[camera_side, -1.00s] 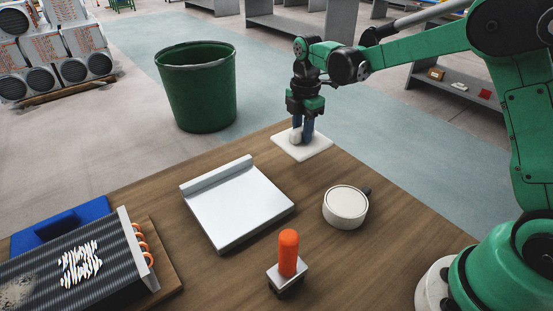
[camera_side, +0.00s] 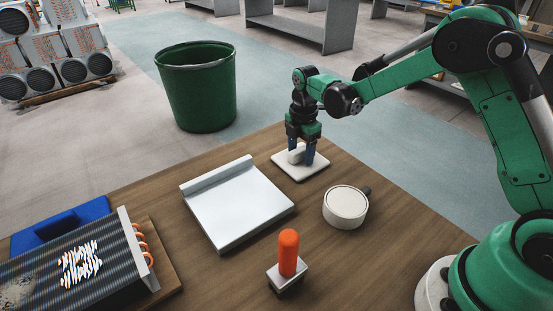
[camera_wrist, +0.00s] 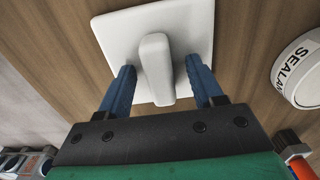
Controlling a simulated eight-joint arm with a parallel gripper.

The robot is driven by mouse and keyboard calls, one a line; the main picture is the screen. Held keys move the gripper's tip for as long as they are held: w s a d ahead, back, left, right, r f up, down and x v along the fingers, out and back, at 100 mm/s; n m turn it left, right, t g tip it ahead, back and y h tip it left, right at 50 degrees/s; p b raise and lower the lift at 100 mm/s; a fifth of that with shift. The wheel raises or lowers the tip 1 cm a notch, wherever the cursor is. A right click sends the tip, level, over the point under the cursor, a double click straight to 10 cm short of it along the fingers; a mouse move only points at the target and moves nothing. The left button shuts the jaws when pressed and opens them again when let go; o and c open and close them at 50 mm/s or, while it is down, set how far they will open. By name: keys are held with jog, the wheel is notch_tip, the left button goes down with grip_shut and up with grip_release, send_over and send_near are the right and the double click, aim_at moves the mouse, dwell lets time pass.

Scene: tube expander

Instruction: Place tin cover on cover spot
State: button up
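A white square plate with an upright block handle, which I take to be the tin cover (camera_side: 312,171), lies at the table's far edge in the side view. In the wrist view, the plate (camera_wrist: 194,22) is under my gripper, with its handle (camera_wrist: 156,62) between my fingers. My gripper (camera_side: 302,156) is over the plate. Its blue fingers (camera_wrist: 160,72) stand on either side of the handle, with a visible gap at each side, so it looks open. No marked cover spot can be made out; the plate may hide it.
A round white tin (camera_side: 345,205) marked with sealant lettering stands right of centre. A silver tray (camera_side: 235,207) lies left of it, and an orange-handled tool (camera_side: 288,255) stands in front. A finned coil block (camera_side: 85,262) and blue part (camera_side: 60,228) are left; a green bin (camera_side: 200,95) stands beyond.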

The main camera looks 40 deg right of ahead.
aim_at(301, 149)
notch_tip(301, 149, up, 11)
jog(key=s+a+r+m+t, duration=0.1)
jog(key=s+a+m+t, duration=0.2)
jog(key=s+m+t, duration=0.4)
jog(key=s+m, duration=0.7)
jog(key=m, duration=0.4)
jog(key=shift+s+r, duration=0.15)
jog(key=shift+r, duration=0.1)
